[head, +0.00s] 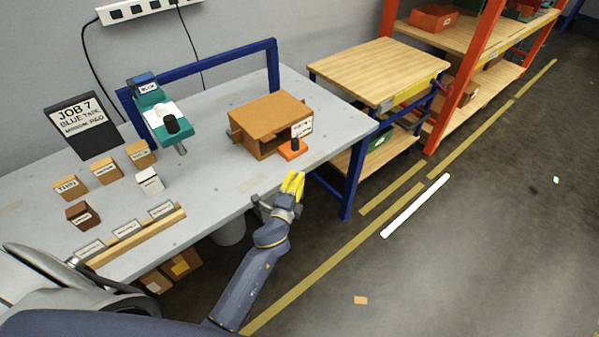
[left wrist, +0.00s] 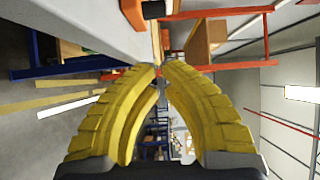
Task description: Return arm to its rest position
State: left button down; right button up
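My left gripper (head: 293,186) has yellow fingers and is off the front right edge of the grey workbench (head: 215,185), near the orange block with a dark knob (head: 292,150). In the left wrist view the two yellow fingers (left wrist: 162,66) curve together and their tips meet or nearly meet, with nothing seen between them. A teal device with a dark knob (head: 160,118) stands at the back of the bench. My right gripper is in neither view.
A brown open-fronted box (head: 268,122) sits on the bench's right part. Labelled small blocks (head: 104,171) and a wooden rail (head: 135,238) are at left. A wood-topped cart (head: 375,68) and orange shelving (head: 466,75) stand beyond. The floor at right is mostly clear.

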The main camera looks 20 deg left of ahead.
pick_arm(q)
jog(key=shift+s, duration=0.15)
dwell(0.4)
jog(key=s+f+n+g, duration=0.2)
jog(key=f+n, duration=0.1)
jog(key=f, duration=0.7)
jog(key=s+f+n+g, duration=0.3)
jog(key=f, duration=0.8)
jog(key=s+f+n+g+h, duration=0.1)
jog(key=s+f+n+g, duration=0.1)
jog(key=s+f, duration=0.55)
jog(key=s+f+n+g, duration=0.2)
jog(key=s+f, duration=0.3)
jog(key=f, duration=0.5)
jog(key=s+a+f+n+g, duration=0.1)
jog(key=s+f, duration=0.4)
jog(key=s, duration=0.8)
jog(key=s+a+f+n+g, duration=0.1)
jog(key=s+f+g, duration=0.3)
jog(key=s, duration=0.9)
jog(key=s+a+f+n+g, duration=0.1)
jog(key=s+a+f+g, duration=0.1)
jog(key=s+f, duration=0.6)
jog(key=s+a, duration=0.1)
jog(key=s, duration=0.4)
jog(key=shift+n+g, duration=0.3)
jog(key=shift+n, duration=0.1)
